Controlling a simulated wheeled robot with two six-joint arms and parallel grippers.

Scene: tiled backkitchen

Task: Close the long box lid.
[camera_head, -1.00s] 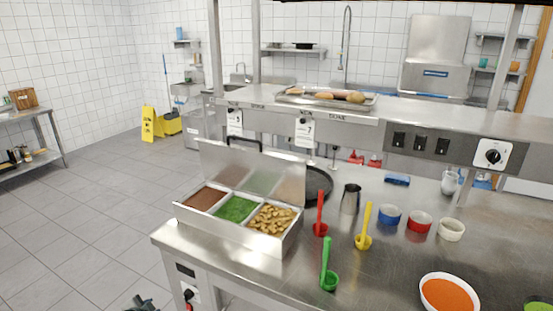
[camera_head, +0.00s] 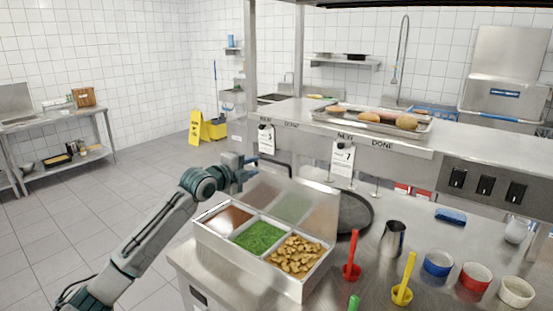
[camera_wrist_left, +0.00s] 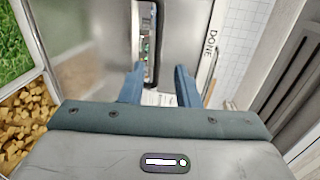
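The long steel box (camera_head: 280,284) stands on the counter with three compartments of brown, green and chunky tan food. Its lid (camera_head: 318,205) is open, raised along the far side and reflecting the food. My left gripper (camera_head: 250,170) is beside the lid's upper left corner. In the left wrist view, its two blue fingers (camera_wrist_left: 160,88) are apart, with the lid's metal surface (camera_wrist_left: 85,40) to the left and ahead of them. I cannot tell whether they touch the lid. The green and tan compartments show at that view's left edge. My right gripper is not in view.
A dark round pan (camera_head: 356,212) lies right of the lid. A metal jug (camera_head: 393,238), a red ladle (camera_head: 352,262), a yellow ladle (camera_head: 403,288) and small bowls (camera_head: 438,264) stand farther right. The raised shelf (camera_head: 300,125) runs behind the box.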

